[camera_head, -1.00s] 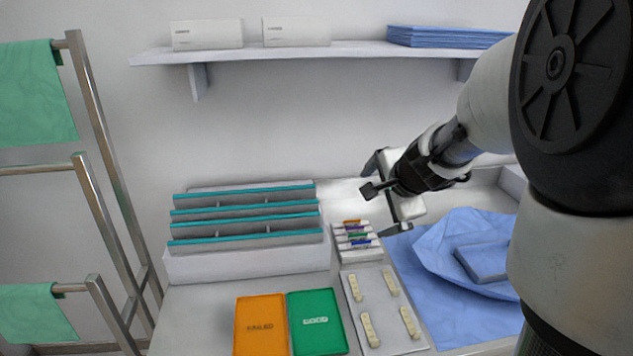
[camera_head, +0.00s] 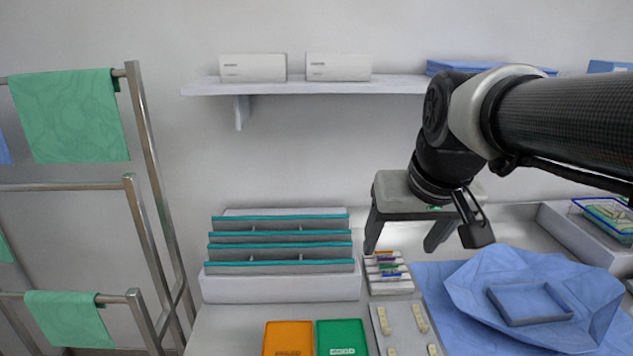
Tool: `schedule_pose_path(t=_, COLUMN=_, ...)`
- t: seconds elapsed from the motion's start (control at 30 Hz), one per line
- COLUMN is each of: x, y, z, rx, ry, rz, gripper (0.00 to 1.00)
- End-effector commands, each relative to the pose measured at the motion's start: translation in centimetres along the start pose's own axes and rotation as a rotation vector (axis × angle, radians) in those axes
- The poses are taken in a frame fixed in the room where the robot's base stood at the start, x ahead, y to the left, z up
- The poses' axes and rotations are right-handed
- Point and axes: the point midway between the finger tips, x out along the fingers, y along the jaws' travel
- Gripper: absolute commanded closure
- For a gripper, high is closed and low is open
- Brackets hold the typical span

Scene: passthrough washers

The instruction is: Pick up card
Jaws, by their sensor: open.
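My gripper (camera_head: 400,250) is open and empty, its fingers pointing down above and around the back of a small white rack (camera_head: 391,287). Several thin pieces with orange, purple, green and blue marks (camera_head: 387,266) lie in rows in this rack. They are too small to tell if they are cards. An orange flat piece (camera_head: 288,338) and a green flat piece (camera_head: 342,337) with lettering lie side by side at the front of the counter, cut by the lower picture edge. I cannot tell which piece is the card.
A white rack with teal-edged dividers (camera_head: 281,289) stands left of the small rack. A pale tray with several cream pieces (camera_head: 402,325) lies in front. Crumpled blue cloth with a blue tray (camera_head: 530,303) is at right. A shelf (camera_head: 300,88) with boxes is above; a metal towel rail (camera_head: 152,235) stands left.

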Motion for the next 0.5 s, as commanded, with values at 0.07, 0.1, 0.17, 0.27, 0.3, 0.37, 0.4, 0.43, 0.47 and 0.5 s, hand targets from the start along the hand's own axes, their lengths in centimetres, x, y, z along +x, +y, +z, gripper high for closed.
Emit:
schedule_pose_path(t=0.07, x=2.6, y=0.9, z=-4.2, rx=0.008, ry=-0.017, rz=-0.002, gripper=0.31)
schedule_pose_path(t=0.1, x=3.7, y=1.4, z=-6.1, rx=0.009, ry=-0.021, rz=-0.002, gripper=0.31)
schedule_pose_path(t=0.17, x=5.8, y=2.3, z=-8.9, rx=0.012, ry=-0.027, rz=-0.002, gripper=0.31)
schedule_pose_path(t=0.27, x=9.9, y=3.9, z=-13.2, rx=0.015, ry=-0.038, rz=0.000, gripper=0.31)
schedule_pose_path(t=0.3, x=11.7, y=4.6, z=-14.7, rx=0.015, ry=-0.043, rz=0.001, gripper=0.31)
schedule_pose_path(t=0.37, x=14.7, y=5.7, z=-16.7, rx=0.016, ry=-0.049, rz=0.003, gripper=0.31)
schedule_pose_path(t=0.4, x=16.8, y=6.4, z=-17.9, rx=0.014, ry=-0.052, rz=0.004, gripper=0.31)
schedule_pose_path(t=0.43, x=18.4, y=6.9, z=-18.8, rx=0.012, ry=-0.055, rz=0.006, gripper=0.31)
schedule_pose_path(t=0.47, x=19.9, y=7.4, z=-19.4, rx=0.011, ry=-0.058, rz=0.007, gripper=0.31)
schedule_pose_path(t=0.5, x=21.9, y=8.1, z=-20.2, rx=0.010, ry=-0.061, rz=0.008, gripper=0.31)
